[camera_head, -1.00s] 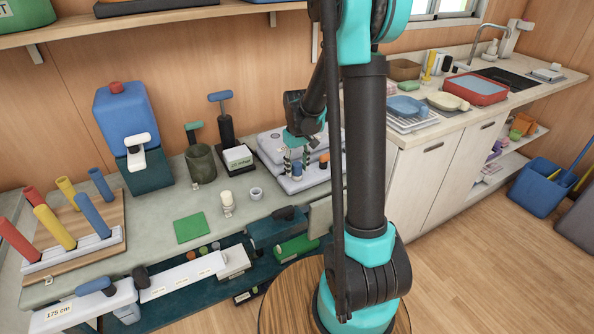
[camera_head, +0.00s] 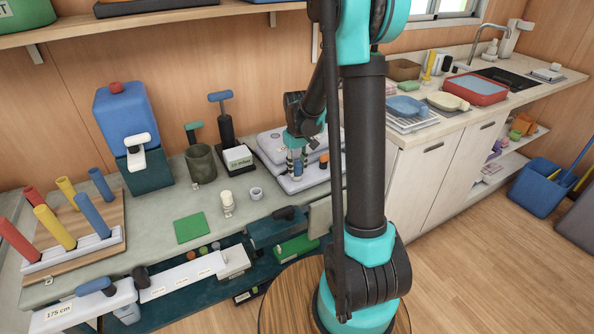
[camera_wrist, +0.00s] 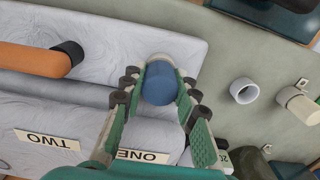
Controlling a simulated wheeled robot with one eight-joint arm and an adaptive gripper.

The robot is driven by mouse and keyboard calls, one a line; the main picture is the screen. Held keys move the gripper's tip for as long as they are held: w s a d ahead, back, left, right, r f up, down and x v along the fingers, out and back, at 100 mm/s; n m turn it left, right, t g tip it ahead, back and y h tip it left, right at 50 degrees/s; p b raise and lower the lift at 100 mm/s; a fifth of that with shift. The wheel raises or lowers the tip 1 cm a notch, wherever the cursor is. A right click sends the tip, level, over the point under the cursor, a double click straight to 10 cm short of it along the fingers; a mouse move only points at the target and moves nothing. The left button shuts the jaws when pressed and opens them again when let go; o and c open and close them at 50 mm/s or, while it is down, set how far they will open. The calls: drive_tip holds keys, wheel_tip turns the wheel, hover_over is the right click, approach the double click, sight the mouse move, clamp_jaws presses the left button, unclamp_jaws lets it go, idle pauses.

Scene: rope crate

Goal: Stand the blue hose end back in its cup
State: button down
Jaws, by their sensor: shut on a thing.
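The blue hose end (camera_wrist: 160,84) is a short blue cylinder with a pale grey end, on the grey marbled block marked ONE and TWO (camera_wrist: 190,40). My gripper (camera_wrist: 163,85) is shut around it, one finger on each side; in the head view my gripper (camera_head: 297,166) is over the block's near part. Whether the hose end touches the block is hard to tell. A small white open ring, which looks like a cup (camera_head: 256,193), stands empty on the counter to the left of the block; it also shows in the wrist view (camera_wrist: 243,91).
An orange hose end (camera_wrist: 40,60) with a black cap lies on the block. A white cylinder (camera_head: 228,203) stands left of the cup, with a green mat (camera_head: 190,228) further left. A dark green pot (camera_head: 201,163) and a labelled black box (camera_head: 238,159) stand behind.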

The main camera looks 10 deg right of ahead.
sight(297, 164)
drive_tip(key=shift+r, duration=1.15)
drive_tip(key=shift+r, duration=2.35)
